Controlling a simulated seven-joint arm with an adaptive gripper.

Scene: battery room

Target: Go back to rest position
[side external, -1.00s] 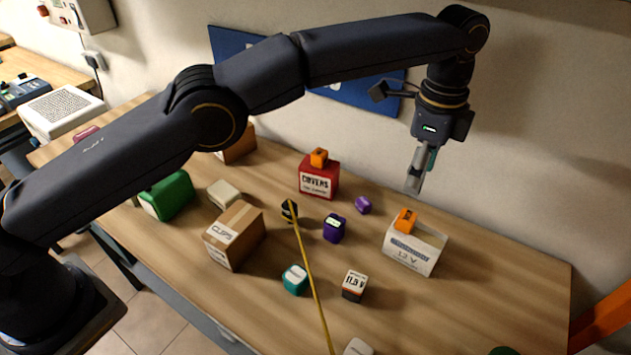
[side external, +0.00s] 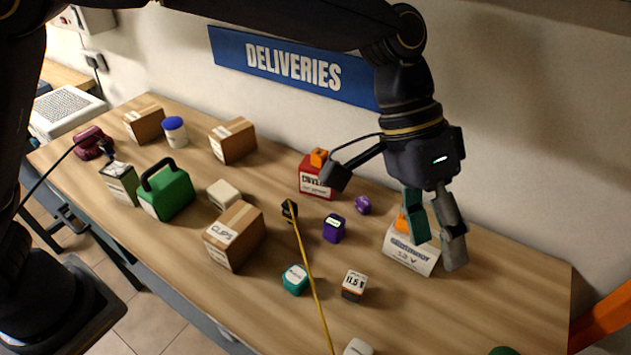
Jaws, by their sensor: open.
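My gripper (side external: 436,253) hangs at the right of the side external view, fingers pointing down. Its two fingers are apart, with nothing seen held between them. It appears in front of the white box (side external: 408,262) with an orange block (side external: 402,223) on top, and hides part of both. I cannot tell how high the fingers are above the table.
The wooden table (side external: 170,268) holds a red box (side external: 317,183) with an orange block on top, a purple block (side external: 334,228), a teal block (side external: 295,280), a CLIPS carton (side external: 236,236), a green case (side external: 172,195) and a battery block (side external: 354,286). A yellow tape (side external: 315,291) runs frontward.

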